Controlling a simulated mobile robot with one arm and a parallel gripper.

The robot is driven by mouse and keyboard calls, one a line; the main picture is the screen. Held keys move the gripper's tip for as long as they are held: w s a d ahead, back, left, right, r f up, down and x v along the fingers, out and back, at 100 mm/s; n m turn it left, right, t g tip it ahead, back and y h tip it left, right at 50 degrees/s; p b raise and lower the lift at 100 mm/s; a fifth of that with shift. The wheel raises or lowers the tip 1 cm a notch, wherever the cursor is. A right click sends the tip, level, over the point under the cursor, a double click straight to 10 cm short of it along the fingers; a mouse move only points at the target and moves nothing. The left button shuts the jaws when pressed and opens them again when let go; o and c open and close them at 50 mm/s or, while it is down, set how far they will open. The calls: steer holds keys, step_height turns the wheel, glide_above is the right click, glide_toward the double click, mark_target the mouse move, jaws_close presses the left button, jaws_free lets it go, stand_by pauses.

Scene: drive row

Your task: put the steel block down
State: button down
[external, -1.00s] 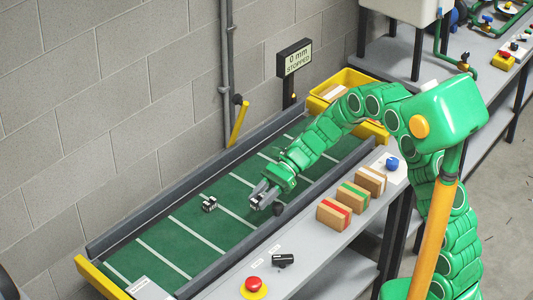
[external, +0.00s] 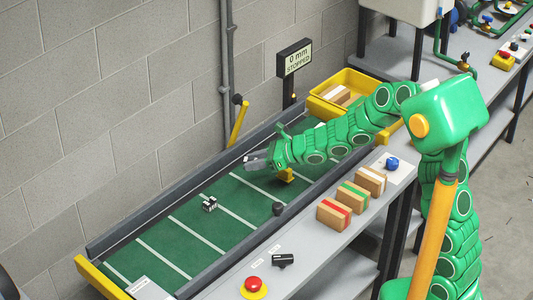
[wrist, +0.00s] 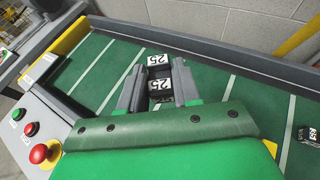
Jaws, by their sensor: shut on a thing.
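My gripper (external: 256,160) is shut on a small dark block, the steel block (wrist: 160,85), with white labels reading 25. In the wrist view the block sits between the two grey fingers. In the external view it is mostly hidden by the fingers. They are over the far side of the green belt (external: 180,243); the height above it is hard to tell. A second dark block with white labels (external: 210,204) stands on the belt to the left.
Grey rails (external: 160,201) edge the belt, which has white cross lines. A sign (external: 295,59) reads 0 mm STOPPED. Several cardboard boxes (external: 334,214), a red button (external: 254,284) and a black device (external: 283,260) are on the front shelf. A yellow bin (external: 356,83) stands at the far end.

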steer(key=shift+d+f+m+t, duration=0.3)
steer(key=shift+f+t, duration=0.05)
steer(key=shift+t, duration=0.05)
steer(key=shift+d+f+m, duration=0.5)
steer(key=shift+d+f, duration=0.15)
steer(key=shift+f, duration=0.35)
steer(key=t, duration=0.1)
glide_above(234, 193)
steer(key=s+d, duration=0.1)
steer(key=s, duration=0.1)
steer(key=shift+h, duration=0.4)
steer(key=f, duration=0.9)
steer(key=shift+w+d+f, duration=0.1)
steer(key=shift+w+f, duration=0.15)
steer(key=shift+f, duration=0.15)
steer(key=shift+w+a+f+t, duration=0.15)
steer(key=shift+w+a+f, duration=0.15)
steer(key=shift+f, duration=0.2)
steer(key=shift+w+a+f+t, duration=0.15)
steer(key=shift+w+a+f, duration=0.15)
steer(key=shift+f, duration=0.15)
steer(key=shift+f+m, duration=0.3)
steer(key=shift+f, duration=1.25)
steer(key=shift+f, duration=0.15)
steer(key=c, duration=0.8)
jaws_free()
